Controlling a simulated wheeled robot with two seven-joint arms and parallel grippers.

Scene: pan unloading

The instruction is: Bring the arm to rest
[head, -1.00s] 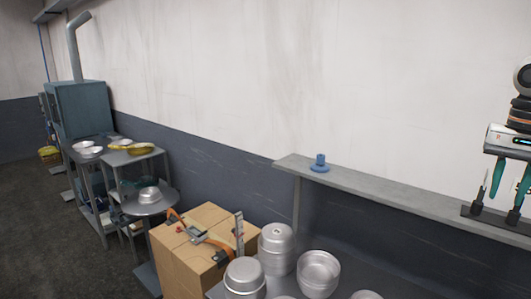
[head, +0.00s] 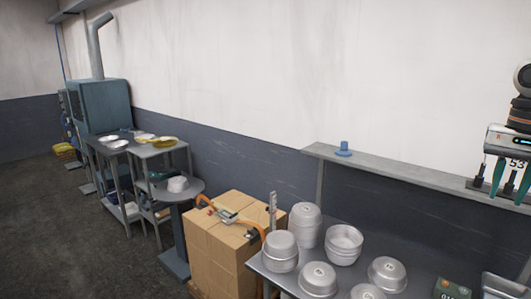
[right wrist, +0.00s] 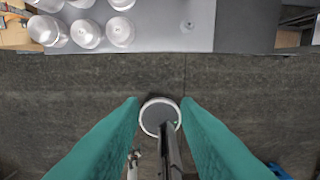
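My right gripper (head: 508,193) hangs at the right edge of the head view, teal fingers pointing down and apart. In the right wrist view the right gripper (right wrist: 161,100) is open, with nothing held between its fingers; dark floor lies beyond. It is clear of the metal table (right wrist: 245,25), whose edge is at the top of that view. My left gripper is not in view.
Several silver pans (head: 343,244) stand on the table at the lower right. Left of it are stacked cardboard boxes (head: 215,250) and a round stand (head: 200,189). A wall shelf (head: 400,167) carries a blue object (head: 343,149). Floor (head: 60,220) at left is open.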

